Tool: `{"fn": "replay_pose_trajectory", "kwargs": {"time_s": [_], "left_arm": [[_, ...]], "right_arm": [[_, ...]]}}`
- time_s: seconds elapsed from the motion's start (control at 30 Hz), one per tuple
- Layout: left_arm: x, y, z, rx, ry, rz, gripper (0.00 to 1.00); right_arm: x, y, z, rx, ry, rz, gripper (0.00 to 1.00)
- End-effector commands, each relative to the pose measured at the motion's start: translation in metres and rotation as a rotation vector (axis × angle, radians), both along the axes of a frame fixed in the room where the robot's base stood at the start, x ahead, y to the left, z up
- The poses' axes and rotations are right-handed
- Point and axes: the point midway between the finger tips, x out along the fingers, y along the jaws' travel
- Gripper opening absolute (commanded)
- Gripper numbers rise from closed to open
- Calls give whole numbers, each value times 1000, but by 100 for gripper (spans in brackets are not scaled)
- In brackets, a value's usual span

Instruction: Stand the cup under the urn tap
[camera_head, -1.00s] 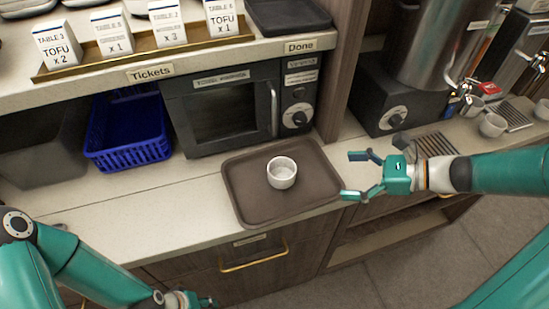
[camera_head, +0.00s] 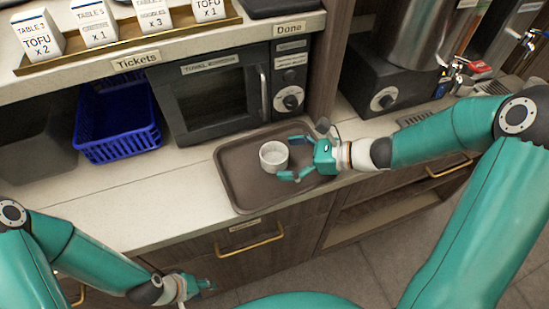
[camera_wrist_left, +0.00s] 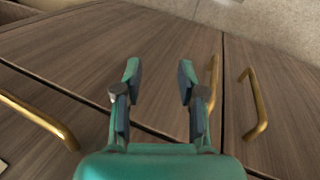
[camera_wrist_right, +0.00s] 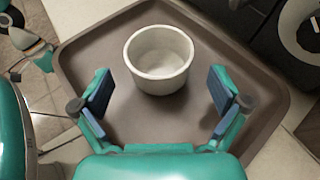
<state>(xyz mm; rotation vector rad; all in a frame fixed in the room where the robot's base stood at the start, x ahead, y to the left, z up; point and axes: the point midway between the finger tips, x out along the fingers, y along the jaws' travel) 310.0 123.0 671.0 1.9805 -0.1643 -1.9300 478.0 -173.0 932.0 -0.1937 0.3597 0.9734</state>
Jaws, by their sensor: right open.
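The white cup (camera_head: 273,157) stands upright on the brown tray (camera_head: 240,190) in front of the microwave. My right gripper (camera_head: 292,158) is open just to the right of the cup, its fingers pointing at it. In the right wrist view the cup (camera_wrist_right: 159,60) is just ahead of the spread fingers (camera_wrist_right: 160,92), not between them. The urn (camera_head: 425,40) with its tap (camera_head: 457,66) is at the upper right; my right arm hides part of the counter below it. My left gripper (camera_head: 205,288) hangs low in front of the cabinets; its fingers (camera_wrist_left: 157,90) are apart and empty.
A microwave (camera_head: 215,100) and a blue basket (camera_head: 115,120) stand behind the tray. A shelf with ticket cards (camera_head: 95,25) overhangs them. Cabinet fronts with brass handles (camera_head: 248,246) lie below the counter edge. The counter left of the tray is clear.

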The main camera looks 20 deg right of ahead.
Motion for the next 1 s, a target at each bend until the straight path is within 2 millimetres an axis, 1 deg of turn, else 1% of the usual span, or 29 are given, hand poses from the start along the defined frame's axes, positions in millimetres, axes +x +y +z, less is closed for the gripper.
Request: {"fn": "replay_pose_trajectory", "kwargs": {"time_s": [0.03,0.13,0.23,0.33,0.53,0.57,0.9,0.97,1.0], "left_arm": [[0,0,2,0,0,0,40],[0,0,5,0,0,0,40],[0,0,5,0,0,0,40],[0,0,6,0,0,0,40],[0,0,5,0,0,0,40],[0,0,5,0,0,0,40],[0,0,5,0,0,0,40],[0,0,6,0,0,0,40],[0,0,6,0,0,0,40]], "right_arm": [[2,6,-4,1,5,4,99],[9,16,-13,1,5,4,99],[16,26,-17,1,2,5,99],[19,30,-20,-1,1,3,99],[20,31,-20,-1,0,1,99],[20,31,-20,-1,0,1,97],[20,30,-20,-1,1,1,40],[20,30,-20,-1,1,1,32],[20,30,-20,0,0,1,26]]}}
